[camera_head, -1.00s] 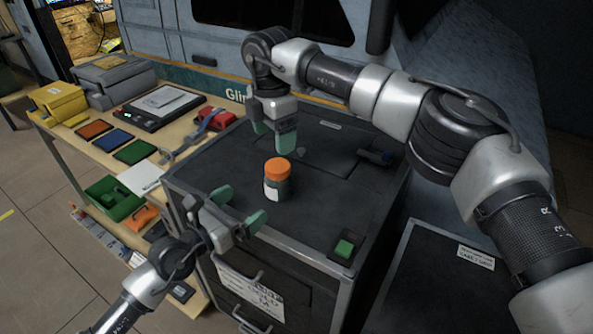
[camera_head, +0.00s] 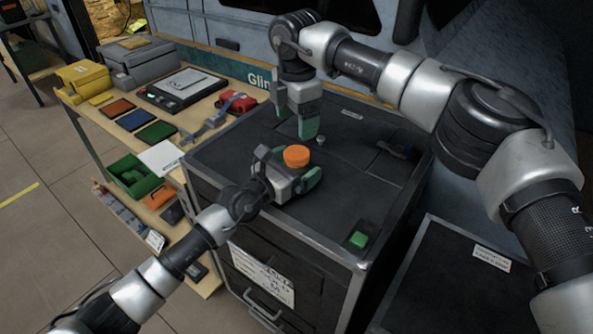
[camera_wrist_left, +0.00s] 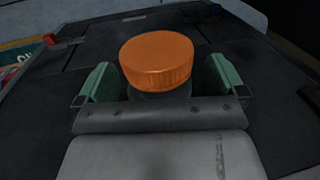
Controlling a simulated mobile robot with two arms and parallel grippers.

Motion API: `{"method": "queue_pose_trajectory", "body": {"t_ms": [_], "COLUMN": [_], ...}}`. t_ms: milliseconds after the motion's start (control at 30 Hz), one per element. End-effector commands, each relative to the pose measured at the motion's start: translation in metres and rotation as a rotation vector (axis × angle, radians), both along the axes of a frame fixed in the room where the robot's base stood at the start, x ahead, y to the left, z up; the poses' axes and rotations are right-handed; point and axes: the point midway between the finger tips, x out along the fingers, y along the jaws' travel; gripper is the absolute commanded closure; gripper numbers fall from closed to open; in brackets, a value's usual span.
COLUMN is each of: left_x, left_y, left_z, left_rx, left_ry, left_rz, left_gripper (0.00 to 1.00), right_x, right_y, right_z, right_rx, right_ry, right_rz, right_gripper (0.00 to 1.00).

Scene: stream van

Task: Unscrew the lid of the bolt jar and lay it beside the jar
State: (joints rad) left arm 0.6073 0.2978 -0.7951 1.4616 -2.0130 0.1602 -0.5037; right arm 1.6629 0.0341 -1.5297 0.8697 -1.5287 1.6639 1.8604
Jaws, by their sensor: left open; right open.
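The bolt jar stands on the black cabinet top with its orange lid (camera_head: 297,156) on it. In the head view my left gripper (camera_head: 288,168) hides most of the jar body. In the left wrist view the orange lid (camera_wrist_left: 157,60) sits between the two green fingers of my left gripper (camera_wrist_left: 160,88), with a little dark jar (camera_wrist_left: 160,93) showing below it. The fingers are open, one on each side of the jar, with gaps visible. My right gripper (camera_head: 297,122) is open and empty, pointing down above the cabinet top behind the jar.
The black cabinet top (camera_head: 350,205) has free room right of the jar. A green button (camera_head: 358,239) lies near its front right corner, and a small dark item (camera_head: 397,150) at the right rear. A wooden bench (camera_head: 185,125) with coloured bins and tools stands left.

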Motion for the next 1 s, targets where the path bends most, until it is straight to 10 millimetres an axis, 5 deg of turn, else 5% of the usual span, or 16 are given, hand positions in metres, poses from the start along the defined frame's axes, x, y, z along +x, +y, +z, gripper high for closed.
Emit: {"method": "queue_pose_trajectory", "body": {"t_ms": [200, 833, 1000], "left_x": [0.0001, -0.0001, -0.0001], "left_y": [-0.0002, 0.0001, 0.0001], "left_z": [-0.0004, -0.0005, -0.0005], "left_rx": [0.0, 0.0, 0.001], "left_ry": [0.001, 0.001, 0.001], "left_rz": [0.0, 0.0, 0.0], "left_gripper": [0.01, 0.97, 0.98], "right_x": [0.0, -0.0002, -0.0006], "right_y": [0.0, 0.0003, 0.0016], "right_z": [0.0, 0.0001, 0.0014], "right_rx": [0.0, 0.0, 0.002], "right_ry": [0.0, 0.0, 0.001], "right_rz": [0.0, -0.04, -0.266], "right_gripper": [0.21, 0.21, 0.21]}}
